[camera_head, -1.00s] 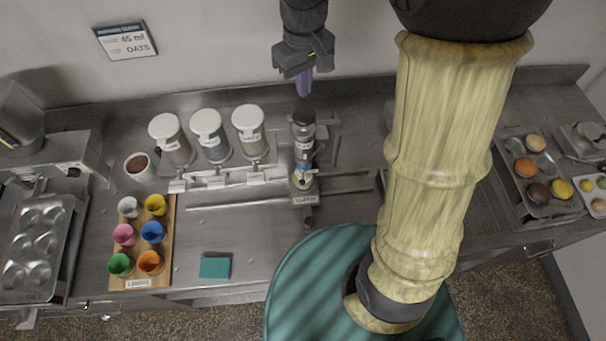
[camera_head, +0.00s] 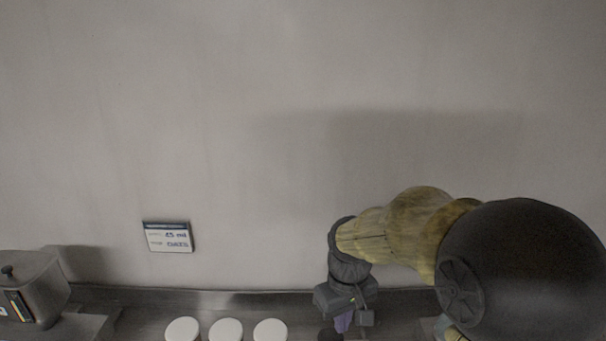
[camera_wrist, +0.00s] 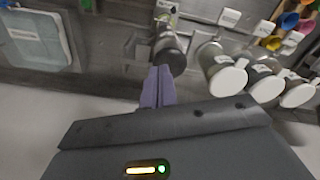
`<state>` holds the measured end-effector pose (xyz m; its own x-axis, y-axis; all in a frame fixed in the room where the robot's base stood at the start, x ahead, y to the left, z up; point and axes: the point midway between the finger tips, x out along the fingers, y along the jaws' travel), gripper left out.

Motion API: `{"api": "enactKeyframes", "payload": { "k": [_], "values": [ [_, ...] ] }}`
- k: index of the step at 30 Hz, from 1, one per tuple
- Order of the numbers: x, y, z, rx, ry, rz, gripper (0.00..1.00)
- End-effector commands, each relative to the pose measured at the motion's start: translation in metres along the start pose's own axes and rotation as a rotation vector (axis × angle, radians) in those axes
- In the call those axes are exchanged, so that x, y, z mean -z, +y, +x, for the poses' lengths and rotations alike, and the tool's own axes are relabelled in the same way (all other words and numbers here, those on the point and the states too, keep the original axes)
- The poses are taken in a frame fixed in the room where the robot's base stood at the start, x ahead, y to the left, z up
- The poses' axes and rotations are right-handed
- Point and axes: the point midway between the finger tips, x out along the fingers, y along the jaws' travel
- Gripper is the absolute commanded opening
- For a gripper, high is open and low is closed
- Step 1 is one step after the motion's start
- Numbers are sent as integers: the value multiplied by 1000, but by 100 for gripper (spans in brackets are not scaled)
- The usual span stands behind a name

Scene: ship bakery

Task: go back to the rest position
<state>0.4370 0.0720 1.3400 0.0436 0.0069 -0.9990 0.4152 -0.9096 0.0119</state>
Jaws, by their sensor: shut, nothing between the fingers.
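My gripper (camera_head: 343,322) shows low in the head view, to the right of centre, pointing down in front of the wall. In the wrist view its purple fingers (camera_wrist: 158,88) are together with nothing between them. They appear just short of a dark-topped dispenser (camera_wrist: 170,52); I cannot tell the gap between them. My arm reaches in from the right in the head view.
Three white-lidded jars (camera_head: 226,330) stand left of my gripper, seen from above in the wrist view (camera_wrist: 229,78). Coloured cups (camera_wrist: 290,20) are beyond them. A sign (camera_head: 168,237) hangs on the wall. A metal machine (camera_head: 32,288) stands far left. The wall above is bare.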

Motion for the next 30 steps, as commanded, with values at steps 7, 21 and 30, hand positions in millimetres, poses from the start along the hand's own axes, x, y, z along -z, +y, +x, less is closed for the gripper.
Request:
{"api": "enactKeyframes", "payload": {
  "k": [7,21,30],
  "values": [
    [-60,19,94,-26,87,217,0],
    [-118,26,156,-48,185,429,0],
    [-118,26,155,-47,183,427,0]
  ]
}}
